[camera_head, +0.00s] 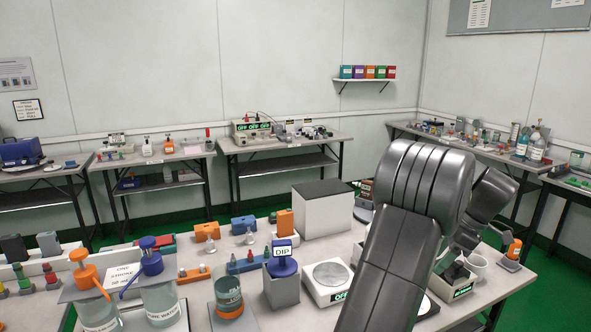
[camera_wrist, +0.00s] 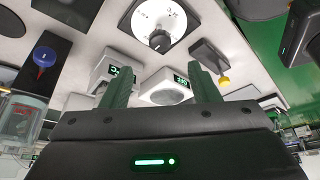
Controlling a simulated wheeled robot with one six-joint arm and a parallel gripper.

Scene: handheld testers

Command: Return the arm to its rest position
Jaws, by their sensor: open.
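My gripper (camera_wrist: 152,62) shows in the wrist view with its two dark green fingers apart and nothing between them. Beyond the fingers are a white device (camera_wrist: 166,88) with a round plate and a lit display, and a second white device (camera_wrist: 112,70) with a display. In the head view my grey arm (camera_head: 405,225) rises in front of the right part of the bench and bends over to the right. The arm's far end is above the bench's right side, and the gripper's fingers cannot be made out there.
Green floor lies beyond the bench's right edge.

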